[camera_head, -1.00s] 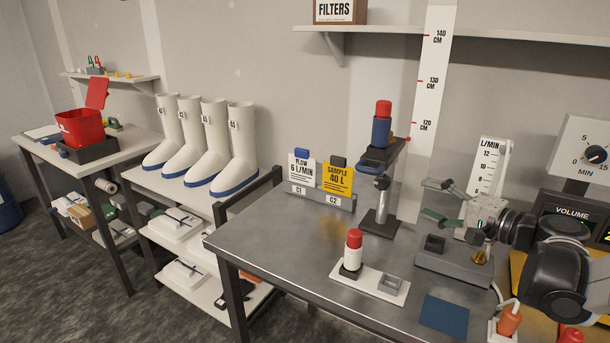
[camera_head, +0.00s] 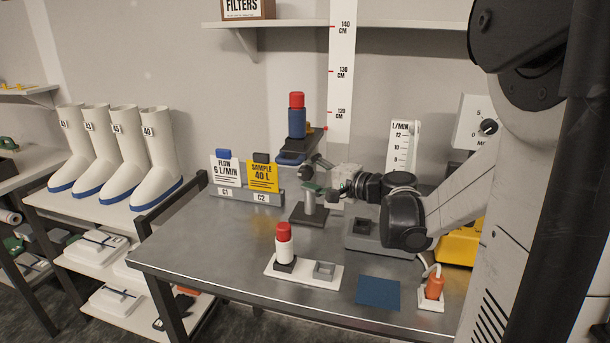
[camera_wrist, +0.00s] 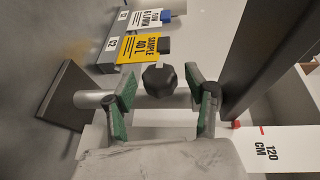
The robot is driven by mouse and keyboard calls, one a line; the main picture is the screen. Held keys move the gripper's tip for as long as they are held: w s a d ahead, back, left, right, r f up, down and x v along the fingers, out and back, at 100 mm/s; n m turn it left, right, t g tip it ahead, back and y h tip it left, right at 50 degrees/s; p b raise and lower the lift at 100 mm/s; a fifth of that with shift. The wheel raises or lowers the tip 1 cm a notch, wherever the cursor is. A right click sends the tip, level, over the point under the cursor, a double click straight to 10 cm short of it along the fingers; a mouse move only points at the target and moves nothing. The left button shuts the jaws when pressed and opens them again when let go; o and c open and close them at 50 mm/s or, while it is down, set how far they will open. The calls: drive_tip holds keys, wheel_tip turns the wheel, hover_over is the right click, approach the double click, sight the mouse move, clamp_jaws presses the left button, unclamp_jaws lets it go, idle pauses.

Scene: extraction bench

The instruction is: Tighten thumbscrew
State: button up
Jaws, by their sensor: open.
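The thumbscrew is a dark faceted knob (camera_wrist: 159,80) in the middle of the wrist view. My gripper (camera_wrist: 160,72) is open, with one green-padded finger on each side of the knob and a visible gap on both sides. In the head view my gripper (camera_head: 316,176) is at the post of the stand, below its platform, and hides the thumbscrew. The stand has a dark base plate (camera_head: 311,214), a silver post (camera_head: 309,203) and a dark platform (camera_head: 316,142). A blue cylinder with a red cap (camera_head: 297,122) stands upright on top.
Yellow and white cards (camera_head: 263,177) stand in a grey holder behind and left of the stand. A white bottle with a red cap (camera_head: 285,248) is on a white tray (camera_head: 332,284) in front. A height scale (camera_head: 340,75) rises behind. A grey block (camera_head: 365,238) is right.

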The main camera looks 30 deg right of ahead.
drive_tip(key=shift+w+a, duration=0.15)
drive_tip(key=shift+w, duration=0.2)
drive_tip(key=c, duration=1.2)
drive_tip(key=t+b, duration=0.1)
drive_tip(key=b, duration=0.2)
drive_tip(key=shift+f+m+y, duration=0.3)
drive_tip(key=shift+f, duration=0.05)
drive_tip(key=shift+c, duration=0.2)
drive_tip(key=t+b, duration=0.2)
drive_tip(key=shift+m+b, duration=0.35)
drive_tip(key=shift+m, duration=0.05)
drive_tip(key=shift+r+m+t+y+b, duration=0.3)
drive_tip(key=shift+t+y+b, duration=0.1)
drive_tip(key=shift+t, duration=0.1)
